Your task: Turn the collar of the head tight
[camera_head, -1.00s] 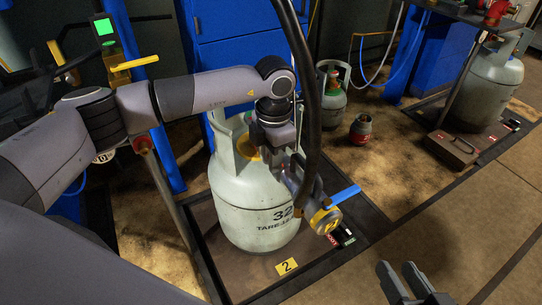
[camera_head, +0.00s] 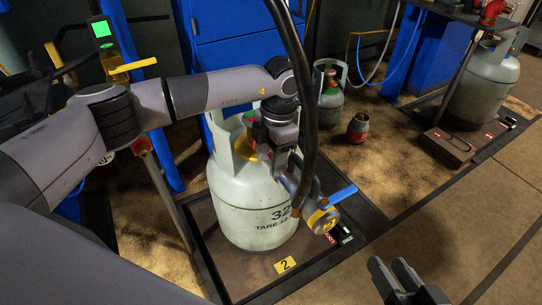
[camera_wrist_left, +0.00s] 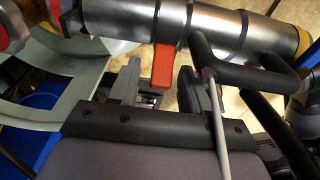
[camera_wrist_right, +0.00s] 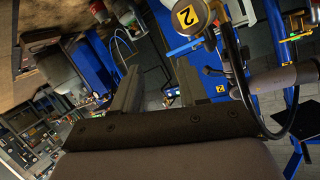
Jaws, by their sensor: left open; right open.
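A pale gas cylinder (camera_head: 240,205) marked 32 stands upright on the scale (camera_head: 225,265) labelled 2. The filling head (camera_head: 318,210), a grey metal body with a yellow end and blue lever, slants beside the cylinder's collar guard. The left wrist view shows its metal barrel (camera_wrist_left: 200,30), with reddish parts (camera_wrist_left: 15,28) at the left end; I cannot tell which is the collar. My left gripper (camera_head: 288,165) is open at the head. A red tab (camera_wrist_left: 163,66) hangs between its fingers in that view, not clamped. My right gripper (camera_head: 390,268) is open and empty, low at the right.
A black hose (camera_head: 300,80) hangs down in front of my left arm to the head. A small green-grey cylinder (camera_head: 331,92) and a smaller red-topped one (camera_head: 359,128) stand behind. Another large cylinder (camera_head: 482,88) and a brown box (camera_head: 448,145) are at right. The right foreground floor is clear.

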